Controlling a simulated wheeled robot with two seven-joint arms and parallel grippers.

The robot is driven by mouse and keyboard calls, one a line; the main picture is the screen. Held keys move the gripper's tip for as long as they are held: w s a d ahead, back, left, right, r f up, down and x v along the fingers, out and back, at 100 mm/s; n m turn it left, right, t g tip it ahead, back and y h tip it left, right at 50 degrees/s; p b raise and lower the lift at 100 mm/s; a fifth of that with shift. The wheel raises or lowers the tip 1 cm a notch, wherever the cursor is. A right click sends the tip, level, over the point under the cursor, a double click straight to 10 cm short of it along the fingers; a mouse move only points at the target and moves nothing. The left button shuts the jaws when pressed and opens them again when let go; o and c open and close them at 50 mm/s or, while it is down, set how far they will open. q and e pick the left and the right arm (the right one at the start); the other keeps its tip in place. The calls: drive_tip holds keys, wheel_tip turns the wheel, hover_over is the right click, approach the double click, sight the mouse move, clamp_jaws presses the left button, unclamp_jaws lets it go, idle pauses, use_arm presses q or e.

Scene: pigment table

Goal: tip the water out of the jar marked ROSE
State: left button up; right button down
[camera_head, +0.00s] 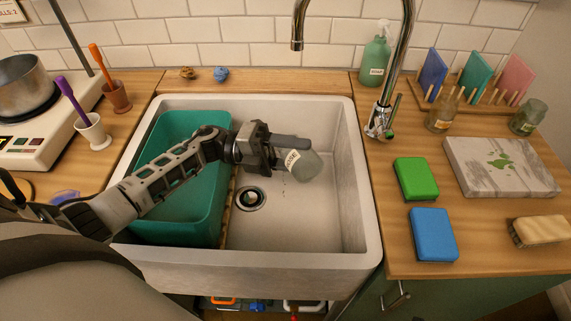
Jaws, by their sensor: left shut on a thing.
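My left gripper (277,148) is shut on a clear glass jar (305,168) over the sink (335,215). The jar is tilted well over, with its wider glass end toward the lower right. A white label (292,158) on it carries dark lettering that looks like ROSE, though it is small and partly turned. I cannot tell how much water is in the jar. A few small dark specks show below it, near the drain (250,199). My right gripper is not in view.
A green basin (160,226) fills the sink's left part, under my left arm. The faucet (385,100) rises behind right.

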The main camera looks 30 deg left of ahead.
use_arm(q)
drive_tip(key=shift+r+n+h, duration=0.3)
drive_tip(key=shift+r, duration=0.2)
drive_tip(key=shift+r+n+t+h, duration=0.4)
drive_tip(key=shift+r+n, duration=0.2)
drive_tip(key=shift+r, duration=0.25)
drive_tip(key=shift+s+d+r, duration=0.1)
drive_tip(key=shift+s, duration=0.05)
